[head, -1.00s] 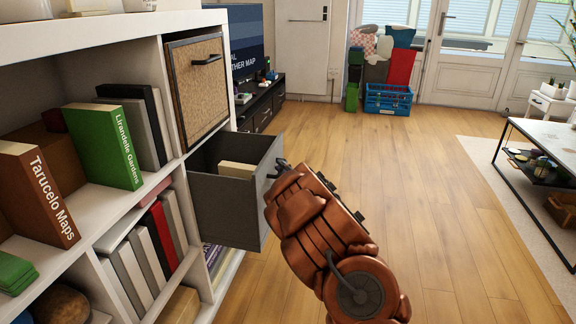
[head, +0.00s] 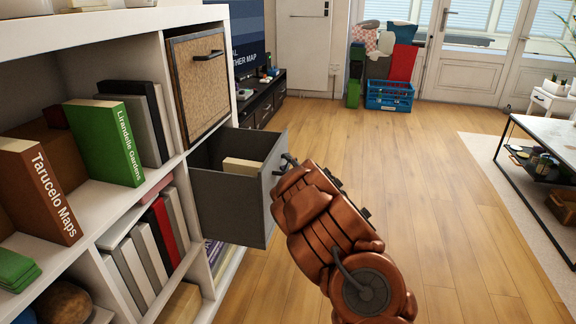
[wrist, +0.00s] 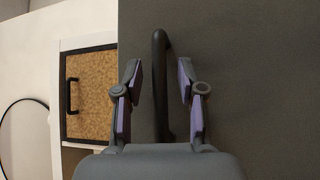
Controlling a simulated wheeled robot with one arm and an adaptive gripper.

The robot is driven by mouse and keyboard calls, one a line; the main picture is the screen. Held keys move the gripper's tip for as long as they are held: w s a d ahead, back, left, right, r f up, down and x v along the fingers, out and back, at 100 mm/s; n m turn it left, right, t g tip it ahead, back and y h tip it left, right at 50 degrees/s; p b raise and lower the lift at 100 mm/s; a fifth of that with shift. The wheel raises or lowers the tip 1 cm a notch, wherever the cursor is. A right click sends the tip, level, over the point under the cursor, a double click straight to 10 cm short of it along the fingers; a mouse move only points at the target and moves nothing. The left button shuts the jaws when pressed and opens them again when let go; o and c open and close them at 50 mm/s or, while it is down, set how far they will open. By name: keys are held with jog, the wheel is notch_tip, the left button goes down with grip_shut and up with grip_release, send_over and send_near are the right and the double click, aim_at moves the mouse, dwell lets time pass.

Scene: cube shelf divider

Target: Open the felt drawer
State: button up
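The dark grey felt drawer (head: 228,208) stands pulled well out of the white shelf in the head view, with a pale block-like item (head: 242,166) inside. In the wrist view its grey front (wrist: 260,80) fills the right side, with a dark bar handle (wrist: 159,110). My gripper (wrist: 160,70) is open, with one finger on each side of the handle and visible gaps between the pads and the bar. In the head view my gripper (head: 286,163) is at the drawer's front; the handle is hard to make out there.
A cork-fronted drawer (head: 198,85) is shut above the felt drawer; it also shows in the wrist view (wrist: 92,95). Books fill the white shelf (head: 125,215) at left. The wooden floor (head: 430,200) to the right is clear up to a low table (head: 535,135).

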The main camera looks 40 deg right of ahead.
jog(key=shift+s, duration=0.1)
jog(key=s+a+f, duration=0.1)
jog(key=s, duration=1)
jog(key=shift+s+f, duration=0.25)
jog(key=shift+s, duration=0.05)
jog(key=shift+a, duration=0.1)
dwell(0.4)
notch_tip(320, 180, up, 12)
jog(key=d+m+g+h+p, duration=0.35)
jog(key=m+h+p, duration=0.2)
jog(key=p, duration=0.35)
jog(key=s+a+r+m+g+p, duration=0.4)
jog(key=a+r+m+g+p, duration=0.1)
jog(key=r+m+g+p, duration=0.15)
jog(key=s+a+r+m+g+y+p, duration=0.1)
jog(key=s+a+r+g+y+p, duration=0.1)
jog(key=s+a+r+p, duration=0.4)
jog(key=s+a+r+m+g+y+p, duration=0.1)
jog(key=s+a+r+g+y+p, duration=0.2)
jog(key=s+a, duration=1.2)
jog(key=s+a+r+m+g+y+p, duration=0.1)
jog(key=s+a+r+g+y+p, duration=0.1)
jog(key=s+a+r+g+p, duration=0.4)
jog(key=s+a+r+p, duration=0.3)
jog(key=s+a+p, duration=0.2)
jog(key=a, duration=0.1)
jog(key=shift+r, duration=0.2)
